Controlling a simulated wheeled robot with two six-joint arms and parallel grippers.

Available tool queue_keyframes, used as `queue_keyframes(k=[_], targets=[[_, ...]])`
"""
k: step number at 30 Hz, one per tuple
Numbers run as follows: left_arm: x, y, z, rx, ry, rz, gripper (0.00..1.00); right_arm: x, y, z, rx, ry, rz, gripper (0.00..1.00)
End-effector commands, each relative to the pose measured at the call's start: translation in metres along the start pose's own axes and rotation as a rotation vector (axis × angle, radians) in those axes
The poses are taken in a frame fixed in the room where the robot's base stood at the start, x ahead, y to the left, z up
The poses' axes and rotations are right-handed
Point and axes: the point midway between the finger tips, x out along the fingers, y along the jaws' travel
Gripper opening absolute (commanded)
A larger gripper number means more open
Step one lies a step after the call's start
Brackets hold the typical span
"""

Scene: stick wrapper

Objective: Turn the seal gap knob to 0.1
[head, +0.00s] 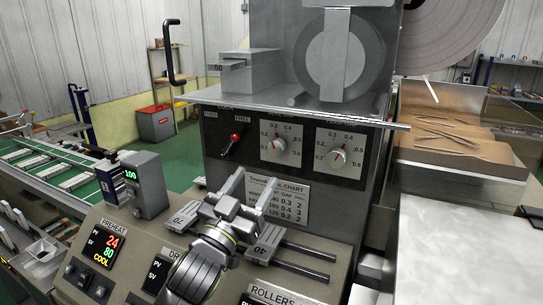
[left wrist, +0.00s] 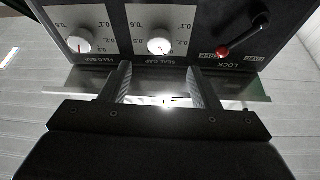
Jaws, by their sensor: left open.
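The seal gap knob (head: 279,144) is a pale round dial on a white scale plate, the middle control on the dark upright panel. It shows in the left wrist view (left wrist: 160,43), upside down, above its SEAL GAP label; I cannot read its exact setting there. The scale runs from 0.1 at lower left to 0.6 at lower right. My left gripper (head: 250,183) is open and empty, below and in front of the knob, apart from it. Its two fingers in the wrist view (left wrist: 159,75) stand either side of the SEAL GAP label.
The feed gap knob (head: 338,156) sits to the right of it, and the red-tipped lock lever (head: 232,141) to the left. A metal shelf (head: 300,108) juts out above the panel. A chart plate (head: 288,204) is below, partly hidden by my gripper. The grey block with display (head: 146,184) stands left.

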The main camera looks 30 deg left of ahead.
Motion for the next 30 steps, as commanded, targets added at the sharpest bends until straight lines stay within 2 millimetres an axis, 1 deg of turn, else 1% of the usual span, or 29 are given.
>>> queue_keyframes(k=[1,6,9,12,18,26,29,30], targets=[[0.014,0.000,-0.005,-0.002,0.002,0.000,0.56,-0.008,0.001,0.002,0.000,-0.004,0.000,0.00],[0.049,0.000,-0.004,-0.001,0.000,0.000,0.56,-0.019,0.002,0.014,0.002,-0.023,0.001,0.00],[0.065,0.000,-0.004,-0.001,0.000,0.000,0.56,-0.024,0.003,0.018,0.003,-0.032,0.002,0.00],[0.077,0.000,-0.003,-0.002,0.000,0.000,0.56,-0.026,0.003,0.018,0.003,-0.033,0.002,0.00],[0.087,0.000,-0.001,-0.001,-0.001,0.000,0.56,-0.028,0.003,0.016,0.003,-0.030,0.001,0.00],[0.088,0.000,-0.001,-0.001,0.000,0.000,0.56,-0.028,0.003,0.012,0.002,-0.024,0.001,0.00],[0.088,0.000,-0.001,-0.001,0.000,0.000,0.44,-0.028,0.003,0.011,0.002,-0.023,0.001,0.00],[0.088,0.000,-0.001,-0.001,0.000,0.000,0.39,-0.028,0.003,0.011,0.002,-0.023,0.001,0.00]])
